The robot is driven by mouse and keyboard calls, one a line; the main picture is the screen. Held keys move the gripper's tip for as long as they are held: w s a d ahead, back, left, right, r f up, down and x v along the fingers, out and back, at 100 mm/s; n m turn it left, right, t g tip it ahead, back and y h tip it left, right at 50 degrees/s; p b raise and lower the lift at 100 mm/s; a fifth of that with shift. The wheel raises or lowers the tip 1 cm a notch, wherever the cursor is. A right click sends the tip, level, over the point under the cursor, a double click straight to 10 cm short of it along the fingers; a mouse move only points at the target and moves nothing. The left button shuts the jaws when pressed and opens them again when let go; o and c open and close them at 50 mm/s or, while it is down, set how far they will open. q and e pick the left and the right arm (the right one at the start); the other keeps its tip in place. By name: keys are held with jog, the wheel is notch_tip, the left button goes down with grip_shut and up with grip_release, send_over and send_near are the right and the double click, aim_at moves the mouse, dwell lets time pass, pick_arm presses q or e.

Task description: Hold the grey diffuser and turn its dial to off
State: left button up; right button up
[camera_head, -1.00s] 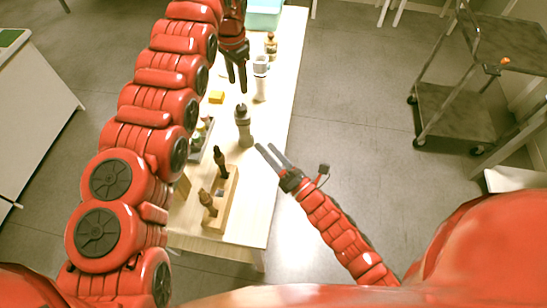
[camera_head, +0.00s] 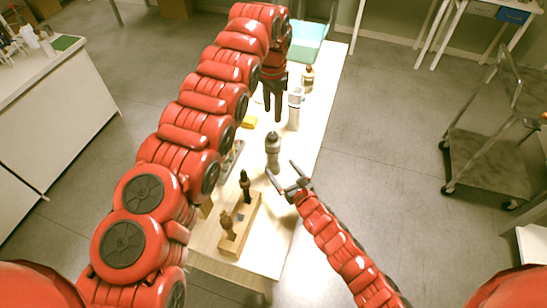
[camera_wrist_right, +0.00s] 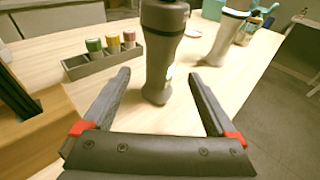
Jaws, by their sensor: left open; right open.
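The grey diffuser (camera_head: 273,146) stands upright on the pale table, with a dark top. In the right wrist view it (camera_wrist_right: 163,50) is upright straight ahead, its top cut off by the frame edge. I cannot make out its dial setting. My right gripper (camera_head: 281,167) is open and empty at the near side of the diffuser. In the right wrist view its fingers (camera_wrist_right: 160,76) are spread wide, one to each side of the diffuser's lower part, with gaps. My left gripper (camera_head: 273,106) is open and empty, pointing down, farther back than the diffuser.
A white-and-grey device (camera_head: 294,112) stands behind, beside my left gripper. A wooden stand (camera_head: 240,238) with dark bottles is at the near end. A grey rack (camera_wrist_right: 102,62) holds small colour-capped bottles. A yellow block (camera_head: 250,122) and a teal bin (camera_head: 306,48) are farther back.

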aim_at(273, 135)
jog(key=x, duration=0.7)
jog(key=shift+w+a+f, duration=0.1)
jog(key=shift+w+a, duration=0.05)
jog(key=shift+w, duration=0.2)
pick_arm(q)
jog(key=shift+o, duration=0.2)
pick_arm(e)
grip_shut()
pick_arm(q)
jog(key=shift+o, duration=1.1)
jog(key=shift+r, duration=0.25)
jog(key=shift+o, duration=0.6)
jog(key=shift+r+n, duration=0.95)
jog(key=shift+n, duration=0.05)
notch_tip(273, 135, down, 12)
grip_shut()
